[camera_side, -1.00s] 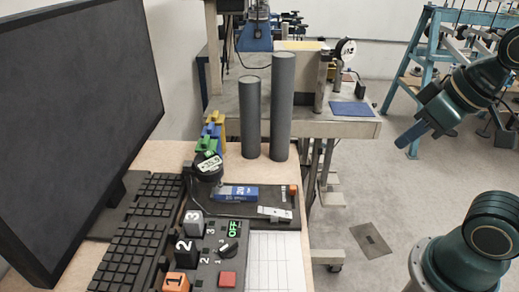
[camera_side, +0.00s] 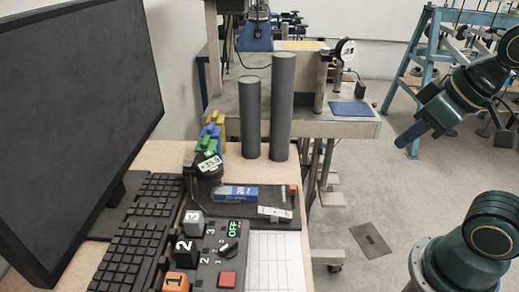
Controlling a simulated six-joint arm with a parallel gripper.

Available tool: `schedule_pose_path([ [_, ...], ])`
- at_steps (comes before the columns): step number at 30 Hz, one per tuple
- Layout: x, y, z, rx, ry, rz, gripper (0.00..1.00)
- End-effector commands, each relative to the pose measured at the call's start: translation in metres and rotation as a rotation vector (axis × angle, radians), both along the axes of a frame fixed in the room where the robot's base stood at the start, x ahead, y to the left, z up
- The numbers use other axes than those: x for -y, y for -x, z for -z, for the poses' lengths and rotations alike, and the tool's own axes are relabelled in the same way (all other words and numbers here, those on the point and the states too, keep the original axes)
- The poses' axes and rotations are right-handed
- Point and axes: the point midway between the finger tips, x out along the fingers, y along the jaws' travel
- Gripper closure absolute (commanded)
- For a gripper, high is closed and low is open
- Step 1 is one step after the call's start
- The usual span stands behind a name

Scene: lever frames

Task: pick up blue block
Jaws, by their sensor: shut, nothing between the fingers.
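A blue block (camera_side: 211,130) sits between a yellow piece (camera_side: 216,117) and a green piece (camera_side: 206,143) at the back of the desk, beside the grey cylinders. A flat blue-and-white box marked 20 (camera_side: 236,193) lies on the black mat nearer the front. I cannot tell which of the two the task means. My gripper (camera_side: 402,143) is at the right, pointing down and left, shut and empty. It is over the floor side, well to the right of the desk and apart from both blue things.
Two tall grey cylinders (camera_side: 281,110) stand at the desk's back edge. A large monitor (camera_side: 75,110) and keyboard (camera_side: 135,230) fill the left. Open floor lies right of the desk.

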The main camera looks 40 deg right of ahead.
Motion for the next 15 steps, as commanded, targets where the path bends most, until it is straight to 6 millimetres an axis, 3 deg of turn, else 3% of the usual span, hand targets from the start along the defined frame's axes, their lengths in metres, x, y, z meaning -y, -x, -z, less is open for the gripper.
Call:
schedule_pose_path([
  [1, 0.0000, 0.0000, 0.0000, 0.000, 0.000, 0.000, 0.96],
  [8, 0.0000, 0.0000, 0.0000, 0.000, 0.000, 0.000, 0.51],
  [15, 0.0000, 0.0000, 0.0000, 0.000, 0.000, 0.000, 0.49],
])
